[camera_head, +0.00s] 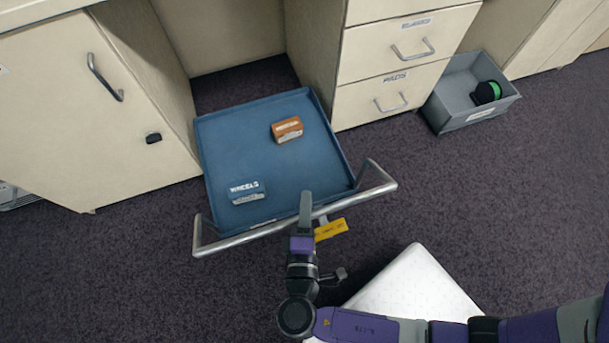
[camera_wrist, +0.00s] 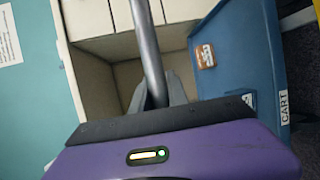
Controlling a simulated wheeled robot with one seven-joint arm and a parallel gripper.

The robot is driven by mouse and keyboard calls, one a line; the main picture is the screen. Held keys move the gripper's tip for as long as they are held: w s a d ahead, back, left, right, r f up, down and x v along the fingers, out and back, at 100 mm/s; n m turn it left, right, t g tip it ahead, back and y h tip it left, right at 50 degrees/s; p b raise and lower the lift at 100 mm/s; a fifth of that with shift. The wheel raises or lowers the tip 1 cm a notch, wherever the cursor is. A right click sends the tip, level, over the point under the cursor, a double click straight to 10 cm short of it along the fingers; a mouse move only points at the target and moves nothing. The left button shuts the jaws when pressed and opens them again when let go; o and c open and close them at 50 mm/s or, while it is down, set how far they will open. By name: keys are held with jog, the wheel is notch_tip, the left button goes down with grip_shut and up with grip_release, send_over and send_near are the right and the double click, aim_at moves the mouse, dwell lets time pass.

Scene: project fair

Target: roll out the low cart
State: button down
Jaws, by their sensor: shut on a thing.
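The low cart (camera_head: 315,172) is a blue tray with a raised rim and a silver bar handle (camera_head: 240,240) along its near side. It stands partly in the gap between the cabinets and partly out on the carpet. My gripper (camera_head: 305,208) is shut on the handle near its middle. A yellow tag (camera_head: 331,230) hangs by the handle.
An orange-brown box (camera_head: 287,129) and a blue box marked WHEELS (camera_head: 246,192) lie in the cart. A cabinet door (camera_head: 85,110) is at left, drawers (camera_head: 395,90) at right. A grey bin (camera_head: 465,95) holds a black and green item.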

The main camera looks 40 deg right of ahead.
jog(key=c, duration=1.3)
grip_release()
jog(key=p+v, duration=0.1)
jog(key=v, duration=0.6)
jog(key=shift+s+a, duration=0.25)
jog(key=shift+s, duration=0.1)
